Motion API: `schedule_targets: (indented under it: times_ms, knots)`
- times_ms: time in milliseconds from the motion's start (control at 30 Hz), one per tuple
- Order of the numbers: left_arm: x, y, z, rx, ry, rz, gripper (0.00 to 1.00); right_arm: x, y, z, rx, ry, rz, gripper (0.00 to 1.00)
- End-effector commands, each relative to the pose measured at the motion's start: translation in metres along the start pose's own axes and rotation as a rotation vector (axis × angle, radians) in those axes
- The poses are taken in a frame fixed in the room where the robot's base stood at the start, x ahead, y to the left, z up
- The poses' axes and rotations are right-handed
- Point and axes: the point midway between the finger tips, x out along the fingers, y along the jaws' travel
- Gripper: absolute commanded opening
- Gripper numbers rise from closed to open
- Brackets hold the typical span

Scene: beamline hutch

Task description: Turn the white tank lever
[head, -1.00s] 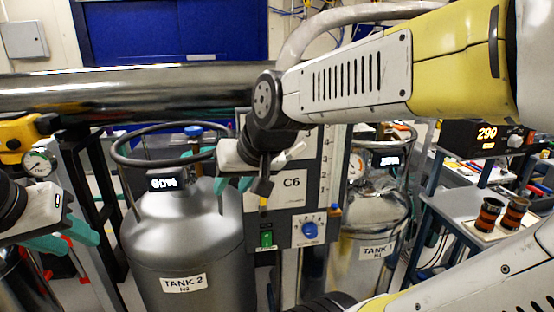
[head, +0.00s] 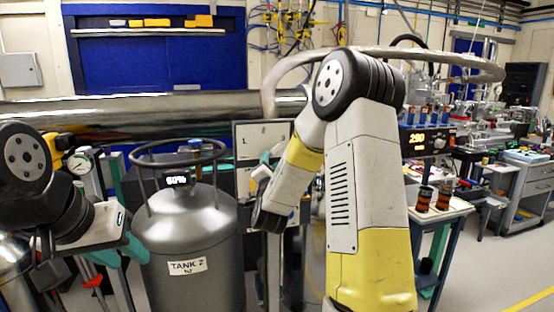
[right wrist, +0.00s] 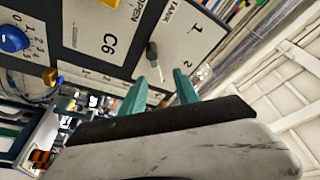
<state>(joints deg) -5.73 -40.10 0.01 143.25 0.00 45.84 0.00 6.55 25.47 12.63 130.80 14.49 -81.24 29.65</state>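In the head view my right gripper (head: 258,175) is at the panel (head: 262,132), and my arm hides the lever. My left gripper (head: 122,250) is at the left, in front of tank 2, away from the panel; its finger gap is unclear.
A grey tank labelled TANK 2 (head: 187,267) with a ring handle stands left of the panel. A large steel pipe (head: 60,115) runs behind it. A side table (head: 450,212) with two dark copper-banded cylinders stands right of my arm. Open floor (head: 480,275) lies at far right.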

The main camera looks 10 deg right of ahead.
Motion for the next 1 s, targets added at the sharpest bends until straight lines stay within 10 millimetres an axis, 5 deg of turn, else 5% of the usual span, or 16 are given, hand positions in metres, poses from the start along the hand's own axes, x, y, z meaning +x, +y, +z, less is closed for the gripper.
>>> schedule_targets:
  times_ms: [233, 700, 1000]
  knots:
    - [0.000, 0.000, 0.000, 0.000, 0.000, 0.000, 0.36, 0.010, 0.009, -0.004, 0.027, 0.068, -0.012, 0.37]
    - [0.000, 0.000, 0.000, 0.000, 0.000, 0.000, 0.36, 0.074, 0.007, -0.008, 0.025, 0.066, -0.013, 0.37]
    - [0.000, 0.000, 0.000, 0.000, 0.000, 0.000, 0.36, 0.078, 0.007, -0.008, 0.024, 0.064, -0.013, 0.37]
